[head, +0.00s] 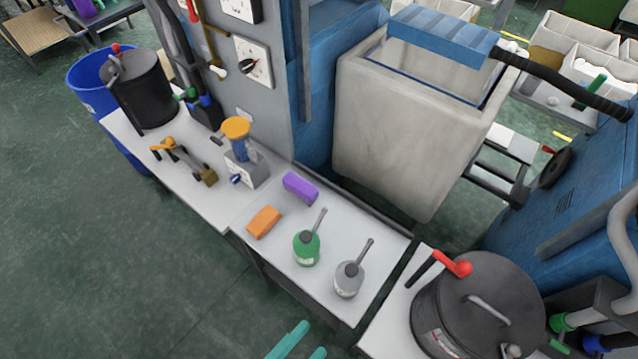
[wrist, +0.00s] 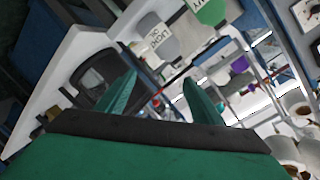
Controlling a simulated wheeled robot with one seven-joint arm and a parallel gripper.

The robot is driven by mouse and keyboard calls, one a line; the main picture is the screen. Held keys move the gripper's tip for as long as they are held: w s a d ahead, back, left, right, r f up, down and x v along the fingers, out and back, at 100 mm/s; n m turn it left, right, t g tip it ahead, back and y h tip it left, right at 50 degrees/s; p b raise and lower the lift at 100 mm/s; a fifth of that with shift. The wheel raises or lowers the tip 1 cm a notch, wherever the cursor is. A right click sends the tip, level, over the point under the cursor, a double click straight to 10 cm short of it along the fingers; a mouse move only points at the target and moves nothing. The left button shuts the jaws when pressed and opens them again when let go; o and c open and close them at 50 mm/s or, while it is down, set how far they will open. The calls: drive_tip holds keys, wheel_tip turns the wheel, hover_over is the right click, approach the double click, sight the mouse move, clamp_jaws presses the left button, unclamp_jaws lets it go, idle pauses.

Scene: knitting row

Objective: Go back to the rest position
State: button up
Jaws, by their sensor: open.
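My gripper (head: 303,341) shows as two teal fingertips at the bottom edge of the head view, in front of the white table (head: 290,262) and apart from it. In the wrist view my gripper (wrist: 158,92) has its two fingers spread, with nothing held between them. A green oil can (head: 306,249) and a grey oil can (head: 349,279) stand upright on the table, each with a spout. The rest of my arm is hidden in the head view.
An orange block (head: 264,222) and a purple block (head: 300,188) lie behind the cans. A black lidded drum (head: 480,308) stands at the right, another drum (head: 143,88) at the far left. A grey-white bin (head: 400,130) stands behind. The green floor (head: 120,260) at front left is clear.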

drive_tip(key=d+n+t+y, duration=0.1)
drive_tip(key=n+y, duration=0.2)
drive_tip(key=n, duration=0.3)
drive_tip(key=d+r+n+t+y, duration=0.1)
drive_tip(key=n+y, duration=0.3)
drive_tip(key=n, duration=0.2)
drive_tip(key=r+n+t+y, duration=0.1)
drive_tip(key=n+y, duration=0.2)
drive_tip(key=n, duration=0.3)
drive_tip(key=shift+w+d, duration=0.25)
drive_tip(key=shift+d, duration=0.15)
drive_tip(key=c, duration=0.8)
drive_tip(key=shift+o, duration=0.2)
drive_tip(key=shift+w+f, duration=0.1)
drive_tip(key=shift+w, duration=0.05)
